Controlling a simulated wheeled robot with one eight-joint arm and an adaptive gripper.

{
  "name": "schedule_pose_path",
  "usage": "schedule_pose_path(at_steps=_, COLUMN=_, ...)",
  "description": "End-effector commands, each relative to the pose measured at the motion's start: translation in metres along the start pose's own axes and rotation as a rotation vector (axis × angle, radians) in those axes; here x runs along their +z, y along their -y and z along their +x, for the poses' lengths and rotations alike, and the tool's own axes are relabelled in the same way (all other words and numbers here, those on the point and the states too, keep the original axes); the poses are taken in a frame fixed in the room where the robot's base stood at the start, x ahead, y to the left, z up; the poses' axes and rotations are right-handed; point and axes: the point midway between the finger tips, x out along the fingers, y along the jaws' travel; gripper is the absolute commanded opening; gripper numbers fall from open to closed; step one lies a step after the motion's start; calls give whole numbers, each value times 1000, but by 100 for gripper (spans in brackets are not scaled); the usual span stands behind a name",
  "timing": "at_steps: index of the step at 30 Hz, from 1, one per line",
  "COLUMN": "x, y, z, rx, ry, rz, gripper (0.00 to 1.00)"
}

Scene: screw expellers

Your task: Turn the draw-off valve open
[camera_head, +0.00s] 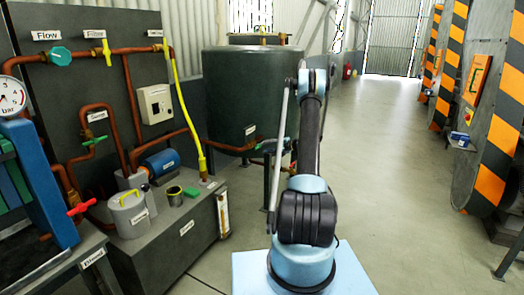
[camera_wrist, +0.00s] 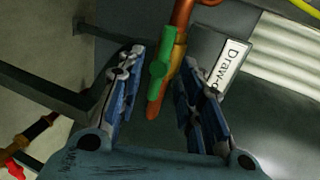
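The draw-off valve shows in the wrist view as a green handle (camera_wrist: 161,67) on a brass and copper pipe (camera_wrist: 181,45). Beside it is a label (camera_wrist: 232,66) whose visible part reads "Draw-". My gripper (camera_wrist: 160,60) is open, with one blue finger on each side of the valve. No clear contact between fingers and handle shows, and nothing is held. In the head view a small green part (camera_head: 267,144) shows at the lower right of the dark tank (camera_head: 240,95), next to my arm. My gripper is mostly hidden there behind my arm.
A red-handled valve (camera_wrist: 15,168) is at the lower left of the wrist view. In the head view, a panel with copper pipes, a grey can (camera_head: 129,215) and a blue motor (camera_head: 160,163) stand left. Striped machines (camera_head: 497,140) stand right; the floor (camera_head: 385,150) between is clear.

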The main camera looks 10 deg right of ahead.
Motion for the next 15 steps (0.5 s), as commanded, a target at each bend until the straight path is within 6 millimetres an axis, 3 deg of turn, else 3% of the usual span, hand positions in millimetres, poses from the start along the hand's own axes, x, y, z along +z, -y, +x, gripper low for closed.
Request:
schedule_pose_path(at_steps=6, x=0, y=-1, z=-42, rx=1, ry=-1, rz=1, gripper=34)
schedule_pose_path(at_steps=15, x=1, y=-1, z=-69, rx=2, ry=1, rz=1, gripper=34)
